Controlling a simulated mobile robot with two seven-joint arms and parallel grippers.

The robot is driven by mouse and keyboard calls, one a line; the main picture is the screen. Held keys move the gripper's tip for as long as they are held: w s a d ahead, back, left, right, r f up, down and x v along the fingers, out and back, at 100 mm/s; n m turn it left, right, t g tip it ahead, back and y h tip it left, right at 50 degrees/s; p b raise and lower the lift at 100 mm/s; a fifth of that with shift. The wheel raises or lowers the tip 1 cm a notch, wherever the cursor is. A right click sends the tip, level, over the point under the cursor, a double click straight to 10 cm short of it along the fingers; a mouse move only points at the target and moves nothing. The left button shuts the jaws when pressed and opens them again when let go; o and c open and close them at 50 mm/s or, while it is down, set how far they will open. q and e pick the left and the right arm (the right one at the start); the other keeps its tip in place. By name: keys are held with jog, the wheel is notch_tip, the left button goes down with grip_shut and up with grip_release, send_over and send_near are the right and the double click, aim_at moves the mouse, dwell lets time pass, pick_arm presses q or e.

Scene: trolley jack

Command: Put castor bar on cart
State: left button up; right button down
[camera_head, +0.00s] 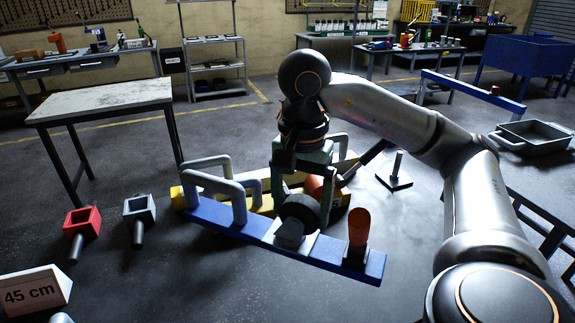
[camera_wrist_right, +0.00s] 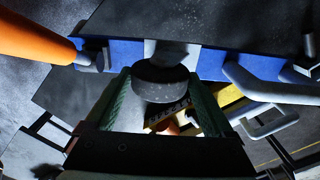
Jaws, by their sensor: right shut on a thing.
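The castor bar appears to be the long blue bar (camera_head: 331,256) in the middle of the head view, with two grey looped handles at its left end and an orange post near its right end. A dark round wheel (camera_head: 299,208) sits on its middle. My right gripper (camera_head: 303,200), pointing down, is shut on this wheel; the wrist view shows the wheel (camera_wrist_right: 160,82) between the green-sided fingers, with the blue bar (camera_wrist_right: 212,62) beyond. Whether the bar touches the floor cannot be told. I cannot clearly identify the cart. My left gripper is not in view.
A yellow long object (camera_head: 258,194) lies behind the bar. A second blue bar (camera_head: 470,90) is at back right, beside a grey tray (camera_head: 532,138). Red (camera_head: 82,222) and grey (camera_head: 140,207) box-headed tools lie left. A table (camera_head: 101,98) stands back left.

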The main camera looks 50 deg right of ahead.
jog(key=w+a+f, duration=0.8)
jog(key=w+f, duration=0.1)
jog(key=f, duration=0.3)
jog(key=shift+w+a+b, duration=0.3)
jog(key=shift+w+b, duration=0.1)
jog(key=shift+b, duration=0.05)
jog(key=shift+f, duration=0.15)
jog(key=shift+c, duration=1)
grip_release()
jog(key=shift+s+f, duration=0.1)
jog(key=shift+f, duration=0.1)
jog(key=shift+o, duration=1)
jog(key=shift+r, duration=0.1)
